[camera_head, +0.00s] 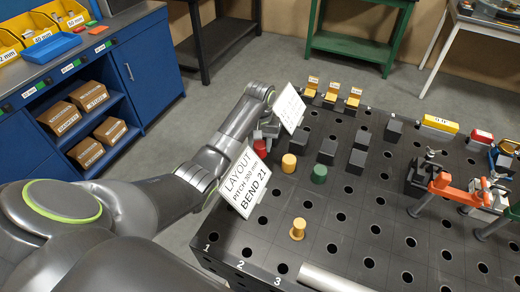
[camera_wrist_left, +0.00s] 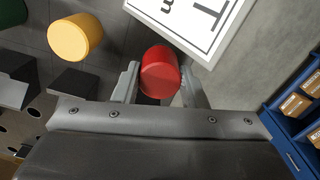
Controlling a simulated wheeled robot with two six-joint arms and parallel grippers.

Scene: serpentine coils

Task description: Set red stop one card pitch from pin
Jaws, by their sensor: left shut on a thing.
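My left gripper (camera_head: 266,134) is shut on the red stop (camera_head: 260,148), at the left edge of the dark, holed table. In the left wrist view the red stop (camera_wrist_left: 160,72) sits between the two fingers of the left gripper (camera_wrist_left: 160,85). Whether its foot touches the table is hidden. A yellow round piece (camera_head: 289,163) and a green one (camera_head: 319,174) stand to the right of the red stop. A yellow pin (camera_head: 297,229) stands nearer the front. My right gripper is not in view.
A second white card (camera_head: 289,108) stands at the table's left edge, behind the gripper. Dark blocks (camera_head: 327,151) stand in the middle. Orange-handled clamps (camera_head: 440,188) stand at the right. A pale tube (camera_head: 335,280) lies at the front. Holes around the yellow pin are clear.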

